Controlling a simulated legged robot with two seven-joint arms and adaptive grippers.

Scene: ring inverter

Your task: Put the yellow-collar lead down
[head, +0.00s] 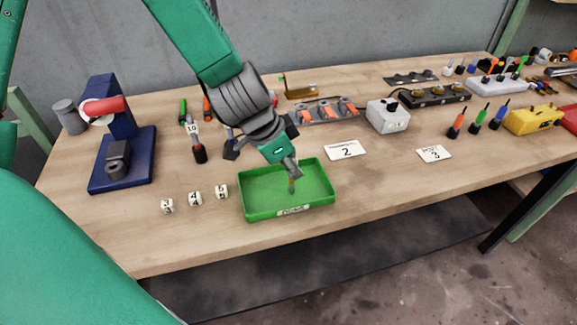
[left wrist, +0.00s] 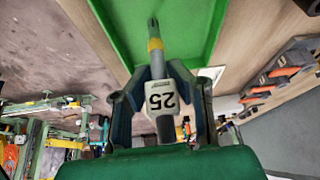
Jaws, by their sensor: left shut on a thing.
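My left gripper (head: 290,172) is over the green tray (head: 245,209) in the head view. In the left wrist view, my left gripper (left wrist: 160,95) is shut on the yellow-collar lead (left wrist: 155,45), a grey rod with a yellow band and a white tag reading 25. The lead's free end points toward the green tray (left wrist: 110,12). In the head view only a small part of the lead (head: 291,186) shows below the fingers, over the tray floor; I cannot tell whether it touches. My right gripper is not in view.
White numbered cubes (head: 194,198) stand left of the tray. A blue press-like device (head: 120,165) is at the left, with a tool tagged 10 (head: 199,153) nearby. Cards marked 2 (head: 345,150) and 3 (head: 433,154) lie to the right. The table front right of the tray is clear.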

